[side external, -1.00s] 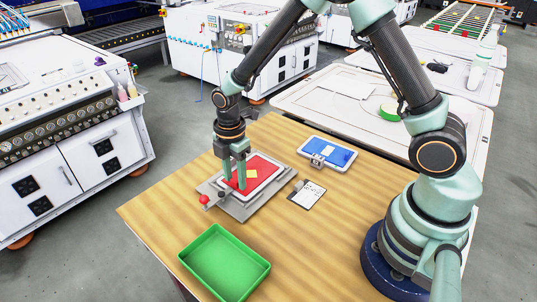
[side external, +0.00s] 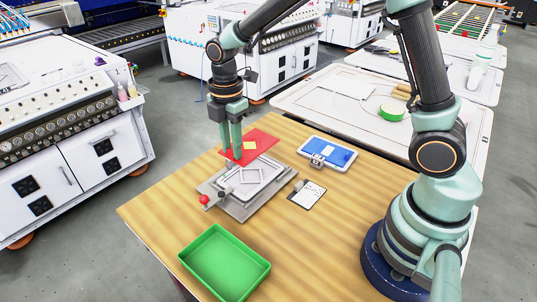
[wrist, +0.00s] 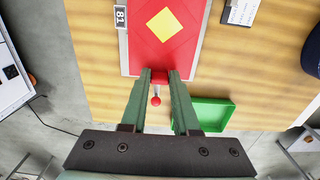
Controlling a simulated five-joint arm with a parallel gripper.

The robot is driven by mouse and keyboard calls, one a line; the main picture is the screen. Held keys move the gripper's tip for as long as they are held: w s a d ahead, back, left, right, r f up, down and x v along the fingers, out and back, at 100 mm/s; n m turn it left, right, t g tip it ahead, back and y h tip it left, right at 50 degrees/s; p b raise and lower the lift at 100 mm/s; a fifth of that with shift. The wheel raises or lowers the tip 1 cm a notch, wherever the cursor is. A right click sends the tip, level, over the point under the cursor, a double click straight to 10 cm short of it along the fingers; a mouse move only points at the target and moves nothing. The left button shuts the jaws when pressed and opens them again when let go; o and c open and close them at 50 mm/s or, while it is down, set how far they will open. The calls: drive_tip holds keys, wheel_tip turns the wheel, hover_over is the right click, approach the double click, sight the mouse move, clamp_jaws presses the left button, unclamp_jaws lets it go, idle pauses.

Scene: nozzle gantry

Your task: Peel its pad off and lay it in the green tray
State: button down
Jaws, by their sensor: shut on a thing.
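A flat red pad with a yellow square (side external: 249,144) on it is held up above a grey fixture in the side external view. My gripper (side external: 236,155) is shut on the near left edge of the red pad. The pad also shows in the wrist view (wrist: 190,48), where its near edge has a small red tab between my fingertips (wrist: 160,76). The grey fixture (side external: 222,196) lies below with a pale frame bared on it and a red-knobbed lever at its left. The green tray (side external: 224,264) stands empty at the table's front; it shows in the wrist view (wrist: 208,114).
A tablet-like plate with a blue pad (side external: 329,152) lies at the back of the wooden table (side external: 300,235). A white card with black print (side external: 307,194) lies right of the fixture. The table between fixture and tray is clear.

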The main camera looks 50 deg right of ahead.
wheel_tip(320, 180, up, 16)
drive_tip(key=shift+f, duration=0.2)
idle(0.9)
drive_tip(key=n, duration=1.8)
hover_over(245, 285)
wheel_tip(245, 285, down, 6)
wheel_tip(245, 285, down, 15)
drive_tip(key=shift+d+f, duration=0.1)
drive_tip(key=shift+f, duration=2.45)
